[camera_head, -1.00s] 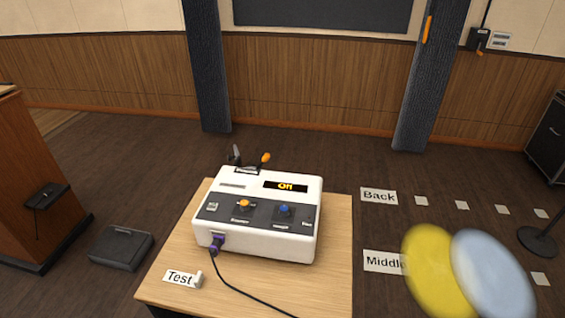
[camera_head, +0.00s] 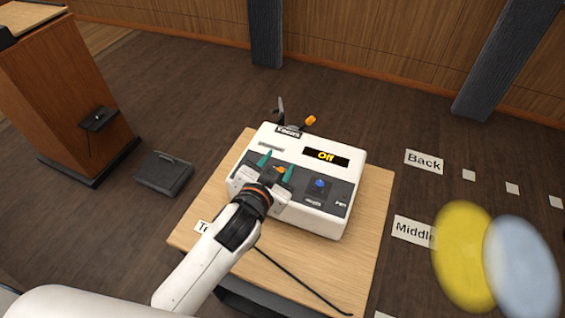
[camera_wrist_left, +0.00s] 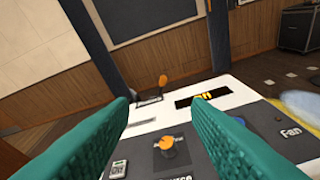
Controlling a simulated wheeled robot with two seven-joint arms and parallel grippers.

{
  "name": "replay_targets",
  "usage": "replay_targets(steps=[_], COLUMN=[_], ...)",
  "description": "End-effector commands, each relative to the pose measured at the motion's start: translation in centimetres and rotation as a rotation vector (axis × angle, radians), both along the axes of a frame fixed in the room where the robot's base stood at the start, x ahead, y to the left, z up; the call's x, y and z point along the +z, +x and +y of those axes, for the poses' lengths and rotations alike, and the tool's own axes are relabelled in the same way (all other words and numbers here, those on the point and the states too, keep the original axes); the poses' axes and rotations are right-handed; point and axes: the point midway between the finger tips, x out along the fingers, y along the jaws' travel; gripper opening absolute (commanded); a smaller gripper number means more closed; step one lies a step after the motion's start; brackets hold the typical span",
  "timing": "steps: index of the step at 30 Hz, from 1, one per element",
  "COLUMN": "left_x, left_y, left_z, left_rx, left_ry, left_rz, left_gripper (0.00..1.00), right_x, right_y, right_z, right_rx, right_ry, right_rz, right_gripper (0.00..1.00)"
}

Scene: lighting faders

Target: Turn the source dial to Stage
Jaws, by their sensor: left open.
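A white control box (camera_head: 335,222) stands on a wooden table. Its front panel carries an orange dial (camera_head: 281,170) and a blue dial (camera_head: 319,183); the lettering under them is too small to read surely. In the left wrist view the orange dial (camera_wrist_left: 168,148) sits between the two fingers, lower centre, and I see no clear contact. My right gripper is not in view.
An orange-tipped lever (camera_head: 310,120) and a dark lever rise behind the box. A black cable (camera_head: 300,280) crosses the table (camera_head: 372,215). Floor labels "Back" (camera_head: 424,161) and "Middle" lie right, with blurred yellow and pale blue discs. A wooden lectern (camera_head: 65,95) stands left.

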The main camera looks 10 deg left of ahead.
Motion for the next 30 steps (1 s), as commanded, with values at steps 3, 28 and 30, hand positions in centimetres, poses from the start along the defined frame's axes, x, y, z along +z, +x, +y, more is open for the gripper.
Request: replay_targets(steps=[3, 28, 30], left_x=[6.4, 1.6, 2.2], left_y=[2.8, 5.7, 6.6], left_z=[-4.9, -2.9, -0.6], left_rx=[-0.154, -2.289, -2.297], left_ry=[0.044, 1.680, 1.734], left_rz=[-0.292, -0.217, -0.093], left_gripper=[0.44, 0.44, 0.44], right_x=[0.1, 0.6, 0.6], right_y=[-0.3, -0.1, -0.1], right_z=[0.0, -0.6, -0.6], right_rx=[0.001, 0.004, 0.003], right_ry=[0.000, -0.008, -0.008], right_rz=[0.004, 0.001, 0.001], right_gripper=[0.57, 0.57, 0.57])
